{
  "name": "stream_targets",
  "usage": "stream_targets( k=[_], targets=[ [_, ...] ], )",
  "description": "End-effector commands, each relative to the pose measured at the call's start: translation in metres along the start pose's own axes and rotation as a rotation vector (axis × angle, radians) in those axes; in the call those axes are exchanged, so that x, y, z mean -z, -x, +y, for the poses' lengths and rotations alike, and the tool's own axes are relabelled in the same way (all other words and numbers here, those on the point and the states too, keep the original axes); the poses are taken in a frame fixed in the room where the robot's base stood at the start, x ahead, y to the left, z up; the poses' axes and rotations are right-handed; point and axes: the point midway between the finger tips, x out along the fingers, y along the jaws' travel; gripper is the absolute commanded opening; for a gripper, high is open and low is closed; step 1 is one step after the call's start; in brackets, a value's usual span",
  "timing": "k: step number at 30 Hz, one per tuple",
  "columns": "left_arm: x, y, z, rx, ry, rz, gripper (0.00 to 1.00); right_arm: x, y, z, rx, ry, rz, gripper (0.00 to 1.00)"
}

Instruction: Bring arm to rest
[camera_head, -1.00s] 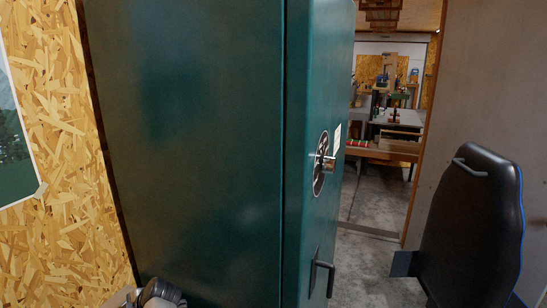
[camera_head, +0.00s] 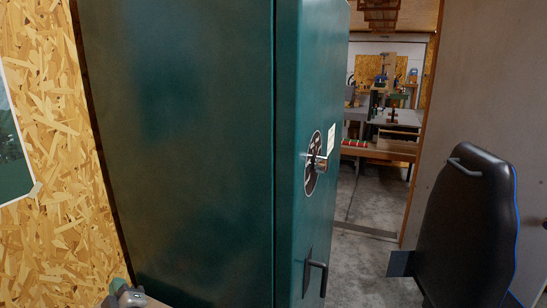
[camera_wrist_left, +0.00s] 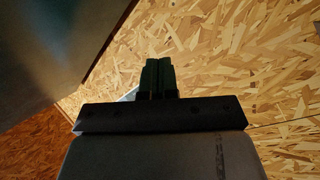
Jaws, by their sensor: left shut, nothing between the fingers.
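My left gripper (camera_wrist_left: 157,77) shows in the left wrist view with its two dark fingers side by side, shut and empty. The fingers point toward a chipboard wall and touch nothing that I can see. In the head view only a small part of my left arm shows at the bottom left edge, low in front of the dark green cabinet. The fingers cannot be made out there. My right gripper is not in view.
A tall dark green cabinet (camera_head: 185,150) fills the middle, close in front. A chipboard wall (camera_head: 50,120) stands at the left. A black chair (camera_head: 468,225) stands at the right. Between cabinet and chair, bare concrete floor (camera_head: 362,265) leads to a doorway with workbenches beyond.

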Motion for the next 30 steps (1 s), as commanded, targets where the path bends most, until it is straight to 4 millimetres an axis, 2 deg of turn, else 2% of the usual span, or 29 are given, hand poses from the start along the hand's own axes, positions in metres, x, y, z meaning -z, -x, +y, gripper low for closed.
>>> stream_targets(
  k=[3,5,6,10,14,15,18,24,30],
  targets=[
    [-0.011,0.042,0.031,-0.281,-0.128,-0.158,0.00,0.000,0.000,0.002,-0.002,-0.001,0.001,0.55],
    [-0.021,0.068,0.042,-0.397,-0.197,-0.261,0.00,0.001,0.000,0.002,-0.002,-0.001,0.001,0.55],
    [-0.028,0.087,0.047,-0.464,-0.245,-0.336,0.00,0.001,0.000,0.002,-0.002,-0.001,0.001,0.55],
    [-0.052,0.156,0.048,-0.619,-0.417,-0.607,0.00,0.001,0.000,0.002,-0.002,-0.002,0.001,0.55],
    [-0.064,0.228,0.027,-0.667,-0.605,-0.895,0.00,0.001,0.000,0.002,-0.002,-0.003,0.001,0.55],
    [-0.064,0.248,0.017,-0.659,-0.664,-0.982,0.00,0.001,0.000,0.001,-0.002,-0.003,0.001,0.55],
    [-0.056,0.291,-0.008,-0.607,-0.795,-1.162,0.00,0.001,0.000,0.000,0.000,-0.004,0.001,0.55],
    [-0.030,0.343,-0.044,-0.457,-0.966,-1.377,0.00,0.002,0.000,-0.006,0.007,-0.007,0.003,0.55],
    [0.001,0.376,-0.069,-0.299,-1.078,-1.504,0.00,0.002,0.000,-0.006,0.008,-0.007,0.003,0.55]
  ],
)
